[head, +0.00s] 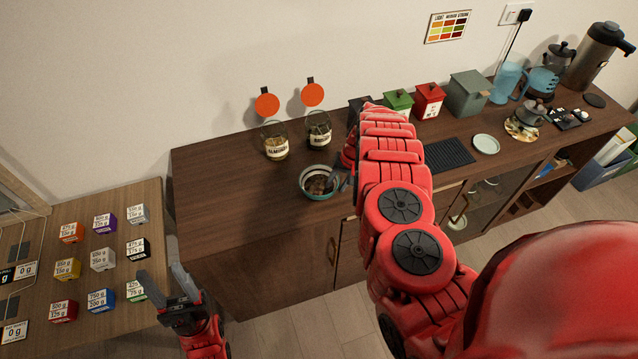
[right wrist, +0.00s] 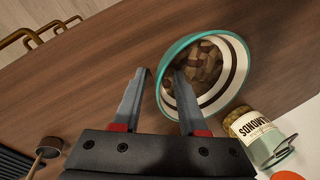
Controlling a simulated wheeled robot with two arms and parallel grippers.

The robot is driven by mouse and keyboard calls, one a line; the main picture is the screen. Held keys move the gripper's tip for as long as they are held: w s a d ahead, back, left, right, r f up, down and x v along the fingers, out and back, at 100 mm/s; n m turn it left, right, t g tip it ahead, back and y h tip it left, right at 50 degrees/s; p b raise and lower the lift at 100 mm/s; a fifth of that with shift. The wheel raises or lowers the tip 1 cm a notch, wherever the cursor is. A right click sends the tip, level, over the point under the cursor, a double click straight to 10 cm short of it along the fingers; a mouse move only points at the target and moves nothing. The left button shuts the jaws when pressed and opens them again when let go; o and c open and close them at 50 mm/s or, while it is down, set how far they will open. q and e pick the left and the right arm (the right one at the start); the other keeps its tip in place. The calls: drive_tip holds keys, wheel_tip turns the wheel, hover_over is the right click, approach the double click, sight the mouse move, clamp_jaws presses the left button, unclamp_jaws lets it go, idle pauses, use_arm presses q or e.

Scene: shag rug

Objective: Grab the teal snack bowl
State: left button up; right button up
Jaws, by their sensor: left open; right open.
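The teal snack bowl (head: 319,196) stands on the wooden sideboard near its front edge, with brown chunky pieces inside. In the right wrist view the bowl (right wrist: 229,82) shows a teal rim and a cream inner wall with a dark stripe. My right gripper (right wrist: 162,72) is open at the bowl's near side. One finger lies outside the rim and the other appears over the inside, with the wall between them; I cannot tell whether they touch it. In the head view my right arm mostly hides this gripper. My left gripper (head: 160,272) is open and empty, low beside the lower table.
Two labelled jars (head: 275,146) (head: 319,134) with orange discs stand behind the bowl. Green (head: 398,103) and red (head: 430,101) canisters, a dark mat (head: 449,154) and a pale saucer (head: 486,144) lie to the right. The sideboard's left end is clear. Several coloured blocks sit on the lower table (head: 120,285).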

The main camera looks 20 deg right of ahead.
drive_tip(key=shift+a+f, duration=0.15)
drive_tip(key=shift+f, duration=0.05)
drive_tip(key=c, duration=0.7)
clamp_jaws()
idle(0.7)
